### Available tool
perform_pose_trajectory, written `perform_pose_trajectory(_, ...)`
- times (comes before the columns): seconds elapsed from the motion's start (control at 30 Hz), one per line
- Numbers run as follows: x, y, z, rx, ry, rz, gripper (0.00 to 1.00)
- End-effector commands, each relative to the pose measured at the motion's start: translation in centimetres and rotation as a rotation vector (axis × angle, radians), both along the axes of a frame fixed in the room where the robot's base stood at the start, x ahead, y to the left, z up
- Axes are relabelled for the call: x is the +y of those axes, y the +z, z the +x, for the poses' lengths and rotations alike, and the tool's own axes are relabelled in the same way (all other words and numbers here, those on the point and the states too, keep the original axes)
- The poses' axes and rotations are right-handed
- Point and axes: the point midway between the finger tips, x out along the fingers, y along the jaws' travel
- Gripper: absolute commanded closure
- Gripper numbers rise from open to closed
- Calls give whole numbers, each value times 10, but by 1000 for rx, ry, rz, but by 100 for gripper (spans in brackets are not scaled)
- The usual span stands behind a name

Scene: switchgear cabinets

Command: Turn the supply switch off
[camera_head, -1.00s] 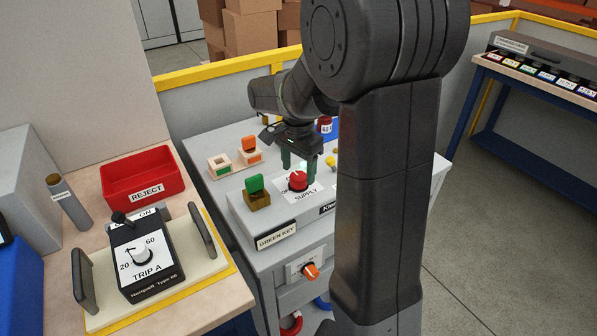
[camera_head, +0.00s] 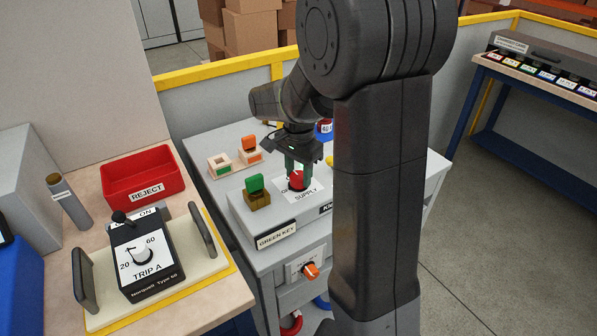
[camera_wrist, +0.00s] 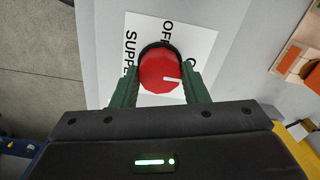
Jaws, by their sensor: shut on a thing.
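The supply switch is a red rotary knob (camera_wrist: 160,72) on a white label plate (camera_wrist: 196,42) marked SUPPLY and OFF. Its white pointer mark shows on the side toward my gripper in the wrist view. In the head view the red knob (camera_head: 296,180) sits on top of the grey cabinet, partly hidden by my fingers. My gripper (camera_wrist: 158,88) has its two green fingers on either side of the knob, shut on it. It also shows in the head view (camera_head: 298,172), pointing down from above. Part of the plate's lettering is covered by the knob and fingers.
A green key block (camera_head: 255,186) stands left of the knob, with orange (camera_head: 249,143) and green blocks in wooden holders behind it. A red REJECT bin (camera_head: 142,178) and the TRIP A box (camera_head: 146,262) are on the left bench. My arm hides the cabinet's right part.

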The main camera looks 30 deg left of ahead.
Motion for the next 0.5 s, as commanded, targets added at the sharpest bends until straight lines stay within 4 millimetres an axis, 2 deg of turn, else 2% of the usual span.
perform_pose_trajectory(0.27, 0, 1, 0, 0, 134, 0, 82)
perform_pose_trajectory(0.5, 0, 1, 0, 0, 345, -1, 82)
